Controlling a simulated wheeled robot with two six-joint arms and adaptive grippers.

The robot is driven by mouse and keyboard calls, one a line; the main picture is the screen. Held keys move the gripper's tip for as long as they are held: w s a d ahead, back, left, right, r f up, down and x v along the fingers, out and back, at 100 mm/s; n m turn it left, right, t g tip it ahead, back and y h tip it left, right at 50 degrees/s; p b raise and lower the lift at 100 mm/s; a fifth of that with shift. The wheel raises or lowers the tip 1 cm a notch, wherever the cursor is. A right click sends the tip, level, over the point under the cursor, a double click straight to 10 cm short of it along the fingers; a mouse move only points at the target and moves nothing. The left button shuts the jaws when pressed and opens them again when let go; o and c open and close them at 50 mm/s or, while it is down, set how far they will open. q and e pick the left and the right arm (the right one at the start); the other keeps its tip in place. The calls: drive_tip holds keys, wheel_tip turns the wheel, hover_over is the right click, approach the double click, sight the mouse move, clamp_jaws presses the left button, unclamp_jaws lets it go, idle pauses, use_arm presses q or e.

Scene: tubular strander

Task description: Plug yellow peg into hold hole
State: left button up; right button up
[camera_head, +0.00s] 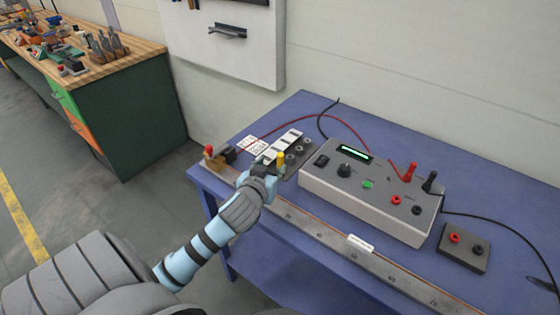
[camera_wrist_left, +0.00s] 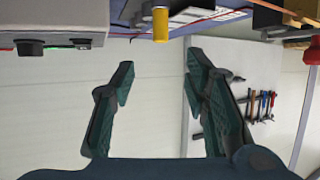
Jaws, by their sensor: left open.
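The yellow peg (camera_head: 281,158) stands upright on a dark block with round holes (camera_head: 297,153) at the table's left part. Which hole bears the hold label cannot be read. My left gripper (camera_head: 265,174) is open at the block's near side, close to the peg. In the left wrist view the two spread fingers (camera_wrist_left: 158,75) have nothing between them. The yellow peg (camera_wrist_left: 160,23) shows there at the top, in line with the gap and beyond the fingertips. My right gripper is in neither view.
A grey meter box (camera_head: 370,195) with red and black plugs stands to the right on the blue table (camera_head: 490,195). A red-knobbed clamp (camera_head: 211,158) is to the left. A metal ruler (camera_head: 335,240) lies along the front edge. Red and black cables cross behind.

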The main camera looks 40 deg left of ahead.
sight(279, 158)
use_arm(q)
drive_tip(key=x, duration=0.3)
drive_tip(key=b+x, duration=0.1)
drive_tip(key=x, duration=0.6)
drive_tip(key=shift+w+a+f, duration=0.1)
drive_tip(key=shift+f, duration=0.4)
clamp_jaws()
